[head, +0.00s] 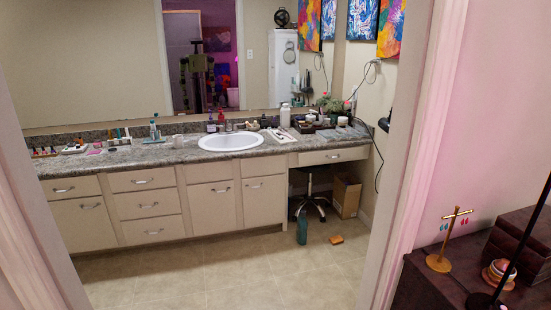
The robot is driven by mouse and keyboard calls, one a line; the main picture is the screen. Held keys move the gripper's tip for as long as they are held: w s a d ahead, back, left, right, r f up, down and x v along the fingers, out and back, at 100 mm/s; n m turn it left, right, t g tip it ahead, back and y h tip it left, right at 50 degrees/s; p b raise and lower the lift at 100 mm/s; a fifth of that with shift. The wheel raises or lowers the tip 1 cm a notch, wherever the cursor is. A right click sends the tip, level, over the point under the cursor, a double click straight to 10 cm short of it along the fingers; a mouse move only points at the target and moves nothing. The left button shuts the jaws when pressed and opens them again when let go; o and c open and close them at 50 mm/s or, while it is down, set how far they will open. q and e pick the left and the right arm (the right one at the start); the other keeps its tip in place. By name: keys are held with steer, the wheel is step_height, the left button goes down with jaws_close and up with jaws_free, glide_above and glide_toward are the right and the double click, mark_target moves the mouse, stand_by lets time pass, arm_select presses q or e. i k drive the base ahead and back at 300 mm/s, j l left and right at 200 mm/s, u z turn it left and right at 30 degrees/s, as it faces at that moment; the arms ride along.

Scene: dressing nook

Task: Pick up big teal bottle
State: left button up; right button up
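A teal bottle (302,230) stands upright on the tiled floor, in front of the open knee space at the right end of the vanity. It looks small from here, across the room through a doorway. Neither of my grippers shows in the head view.
The doorway's right frame (418,150) stands between me and the room. An orange block (336,239) lies right of the bottle, with a stool base (311,205) and cardboard box (346,195) behind. The tiled floor (220,270) is otherwise clear. A dark dresser (420,285) stands near right.

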mark_target(301, 222)
steer(key=i+j+z, duration=0.1)
steer(key=i, duration=0.4)
steer(key=i+j, duration=0.15)
steer(key=i, duration=0.35)
steer(key=i+j+z, duration=0.15)
steer(key=i, duration=0.3)
steer(key=i+j, duration=0.15)
steer(key=i, duration=0.35)
steer(key=z, duration=0.05)
